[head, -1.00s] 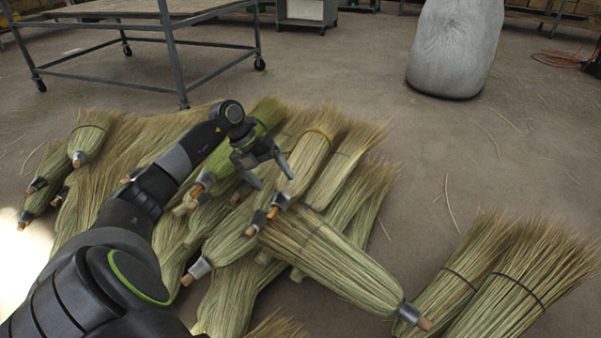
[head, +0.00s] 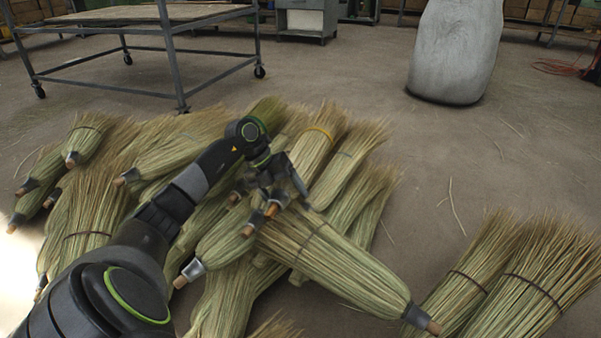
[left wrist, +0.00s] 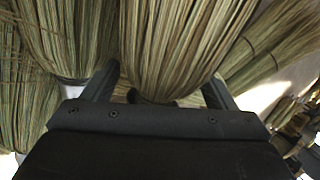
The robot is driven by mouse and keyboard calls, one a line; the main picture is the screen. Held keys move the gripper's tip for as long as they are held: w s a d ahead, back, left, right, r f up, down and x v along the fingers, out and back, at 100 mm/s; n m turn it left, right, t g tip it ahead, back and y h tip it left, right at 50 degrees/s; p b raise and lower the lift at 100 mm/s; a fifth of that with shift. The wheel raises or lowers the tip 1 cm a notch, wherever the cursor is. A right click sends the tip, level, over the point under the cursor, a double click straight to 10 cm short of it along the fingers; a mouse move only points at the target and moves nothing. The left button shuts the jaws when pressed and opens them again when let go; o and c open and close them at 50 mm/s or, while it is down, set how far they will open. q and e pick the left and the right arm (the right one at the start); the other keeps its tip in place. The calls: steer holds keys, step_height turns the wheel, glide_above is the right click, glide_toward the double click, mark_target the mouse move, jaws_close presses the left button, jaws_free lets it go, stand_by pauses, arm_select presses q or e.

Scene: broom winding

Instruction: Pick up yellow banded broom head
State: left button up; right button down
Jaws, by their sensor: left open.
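The yellow banded broom head (head: 318,140) lies on top of the pile in the head view, its yellow band (head: 318,131) near the bristle end and its wooden stub (head: 271,209) pointing down-left. My left gripper (head: 284,200) is open over its stub end. The fingers partly hide that lower end. In the left wrist view, a bristle bundle (left wrist: 180,45) fills the middle between my two open fingers (left wrist: 160,90). No yellow band shows in that view. Whether the fingers touch the broom I cannot tell. My right gripper is not in view.
More broom heads (head: 520,285) lie at the lower right. A metal table (head: 150,18) and a grey sack (head: 455,50) stand behind. Bare floor (head: 480,160) is at the right.

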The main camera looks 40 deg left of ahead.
arm_select(q)
steer(key=shift+r, duration=0.1)
steer(key=c, duration=1.2)
steer(key=shift+c, duration=0.2)
steer(key=shift+r, duration=0.1)
